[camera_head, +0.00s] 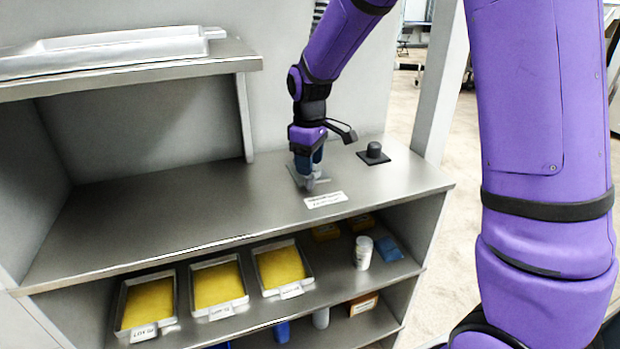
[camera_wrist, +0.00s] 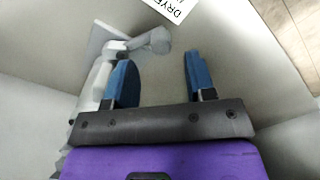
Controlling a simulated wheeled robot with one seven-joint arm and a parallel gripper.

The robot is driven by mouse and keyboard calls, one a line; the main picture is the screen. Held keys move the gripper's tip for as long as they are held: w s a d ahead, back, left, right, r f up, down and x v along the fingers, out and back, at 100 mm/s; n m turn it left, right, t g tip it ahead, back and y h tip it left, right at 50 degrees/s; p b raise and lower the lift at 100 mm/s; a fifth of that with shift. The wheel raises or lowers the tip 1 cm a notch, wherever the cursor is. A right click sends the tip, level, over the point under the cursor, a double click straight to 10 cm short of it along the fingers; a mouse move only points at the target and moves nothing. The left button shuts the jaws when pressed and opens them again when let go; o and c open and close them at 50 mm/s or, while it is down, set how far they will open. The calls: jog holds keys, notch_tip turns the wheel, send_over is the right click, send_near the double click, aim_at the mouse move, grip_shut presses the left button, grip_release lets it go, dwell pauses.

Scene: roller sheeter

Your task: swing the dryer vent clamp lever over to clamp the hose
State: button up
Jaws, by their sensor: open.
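The dryer vent clamp lever (camera_wrist: 115,48) is a light grey piece with a rounded end, on a square grey plate (camera_wrist: 93,40) at the upper left of the wrist view. In the head view the lever (camera_head: 311,183) stands on the steel counter, partly hidden by my gripper (camera_head: 308,168). My gripper's two blue fingers (camera_wrist: 158,60) are apart with nothing held between them. The left finger overlaps the lever's grey body in the wrist view; I cannot tell whether they touch. No hose can be made out.
A white label (camera_wrist: 172,8) reading "DRYE…" lies beside the lever; the head view also shows it (camera_head: 325,200). A black knob (camera_head: 374,152) stands to the right on the counter (camera_head: 190,205). The counter's left is clear. Yellow-filled trays (camera_head: 218,287) sit on the shelf below.

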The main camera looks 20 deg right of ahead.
aim_at(309, 178)
jog(key=shift+f, duration=2.55)
grip_shut()
